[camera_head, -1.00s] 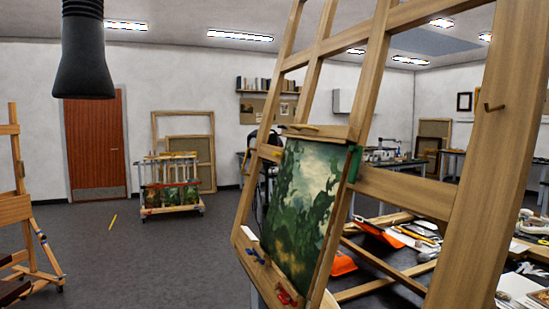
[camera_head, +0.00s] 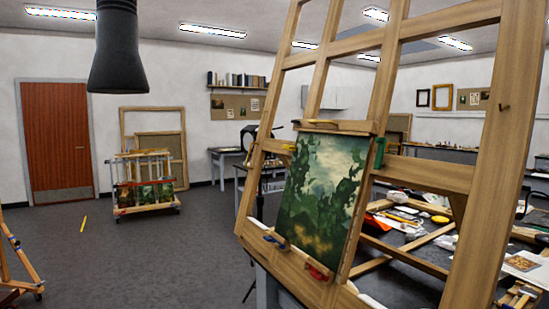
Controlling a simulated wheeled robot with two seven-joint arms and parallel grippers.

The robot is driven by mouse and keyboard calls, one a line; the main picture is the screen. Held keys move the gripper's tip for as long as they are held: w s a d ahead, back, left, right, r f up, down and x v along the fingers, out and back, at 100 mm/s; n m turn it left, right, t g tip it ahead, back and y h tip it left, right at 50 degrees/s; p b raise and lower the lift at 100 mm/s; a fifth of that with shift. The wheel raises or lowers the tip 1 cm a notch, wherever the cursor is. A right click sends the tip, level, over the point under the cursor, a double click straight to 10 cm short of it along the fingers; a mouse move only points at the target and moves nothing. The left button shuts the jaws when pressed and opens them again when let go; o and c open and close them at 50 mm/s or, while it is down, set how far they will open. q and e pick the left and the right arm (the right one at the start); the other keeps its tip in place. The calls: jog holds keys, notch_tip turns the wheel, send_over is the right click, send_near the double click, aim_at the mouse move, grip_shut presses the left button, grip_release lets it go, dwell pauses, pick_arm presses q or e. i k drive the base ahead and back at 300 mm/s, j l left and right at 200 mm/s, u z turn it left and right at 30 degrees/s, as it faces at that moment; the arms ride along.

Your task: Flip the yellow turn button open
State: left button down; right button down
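A painting with dark green leaf shapes (camera_head: 321,195) stands tilted back on a large wooden easel (camera_head: 405,170). The yellow turn button (camera_head: 289,147) is a small yellow piece beside the painting's upper left corner. It is too small to tell how it is turned. A green button (camera_head: 380,152) is at the upper right edge, a blue one (camera_head: 274,238) at the lower left, and a red one (camera_head: 318,272) at the lower right. Neither of my grippers is in view.
A dark hood (camera_head: 117,50) hangs at the upper left. A wheeled rack with paintings (camera_head: 146,185) stands on the floor behind. A cluttered table (camera_head: 430,222) lies behind the easel at right. The floor left of the easel is open.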

aim_at(286, 146)
jog(key=i+j+z, duration=0.2)
jog(key=j, duration=0.4)
jog(key=j+z, duration=0.15)
jog(key=j, duration=0.5)
jog(key=i+j+z, duration=0.2)
jog(key=j, duration=0.45)
jog(key=i+j+z, duration=0.2)
jog(key=i+j, duration=0.15)
jog(key=j, duration=0.3)
jog(key=i+j+z, duration=0.1)
jog(key=j, duration=0.25)
jog(key=i+j+z, duration=0.1)
jog(key=i+j, duration=0.15)
jog(key=i+j+z, duration=0.1)
jog(key=j, duration=0.35)
jog(key=i+j+z, duration=0.15)
jog(key=j, duration=0.25)
jog(key=i+j+z, duration=0.1)
jog(key=j, duration=0.25)
jog(key=i+j+z, duration=0.1)
jog(key=j, duration=0.3)
jog(key=i+j+z, duration=0.1)
jog(key=i+j, duration=0.6)
jog(key=j, duration=0.15)
jog(key=i+j+z, duration=0.15)
jog(key=i+j, duration=0.2)
jog(key=j, duration=0.1)
